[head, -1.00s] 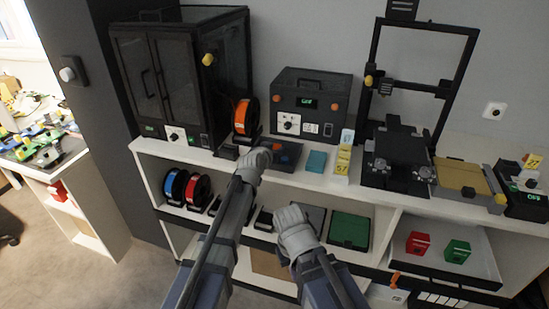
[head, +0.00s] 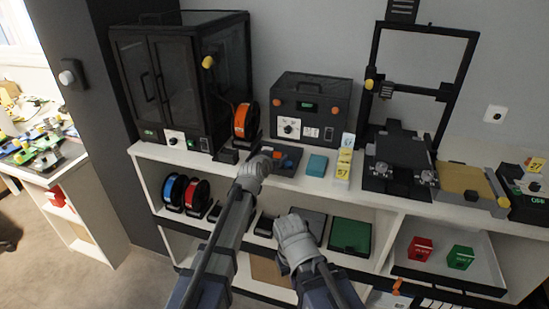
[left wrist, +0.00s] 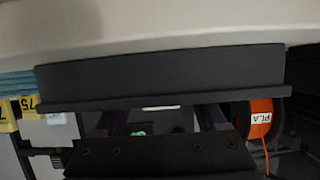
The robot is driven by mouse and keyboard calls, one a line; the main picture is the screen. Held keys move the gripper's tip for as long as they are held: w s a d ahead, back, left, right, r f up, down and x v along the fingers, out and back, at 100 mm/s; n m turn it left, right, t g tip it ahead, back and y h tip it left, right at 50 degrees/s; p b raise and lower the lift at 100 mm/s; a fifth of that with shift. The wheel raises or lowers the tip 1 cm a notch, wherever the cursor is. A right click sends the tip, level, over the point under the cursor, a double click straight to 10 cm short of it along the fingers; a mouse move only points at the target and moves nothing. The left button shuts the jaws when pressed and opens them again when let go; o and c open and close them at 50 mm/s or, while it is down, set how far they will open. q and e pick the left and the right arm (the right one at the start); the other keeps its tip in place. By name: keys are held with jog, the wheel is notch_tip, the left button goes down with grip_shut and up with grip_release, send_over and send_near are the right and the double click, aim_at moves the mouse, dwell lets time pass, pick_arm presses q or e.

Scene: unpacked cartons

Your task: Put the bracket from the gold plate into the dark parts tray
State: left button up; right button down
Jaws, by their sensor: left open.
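The dark parts tray (head: 297,168) sits on the shelf top between an orange spool and a teal box. A wide dark shape blocks much of the left wrist view.
The orange spool (head: 245,120) stands left of the tray, the teal box (head: 317,164) and yellow number tags (head: 343,165) right of it. A printer (head: 400,160) stands between the tags and the gold plate. A control box (head: 308,105) stands behind the tray.

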pick_arm(q)
jog(key=shift+r, duration=0.15)
jog(key=shift+s+r+p, duration=0.15)
jog(key=shift+s+p, duration=0.05)
jog(key=shift+p, duration=0.1)
jog(key=p+v, duration=0.4)
jog(key=v, duration=0.8)
jog(key=s+d+f+m+g+y, duration=0.1)
jog(key=s+d+f+g, duration=0.1)
jog(key=s+f+g, duration=0.75)
jog(key=s+a+f+g+y, duration=0.2)
jog(key=s, duration=0.7)
jog(key=s+a+f+g+y, duration=0.1)
jog(key=s+a+f+y, duration=0.1)
jog(key=s, duration=0.8)
jog(key=shift+a+n+g+y, duration=0.3)
jog(key=shift+a+n+g, duration=0.1)
jog(key=shift+a, duration=0.1)
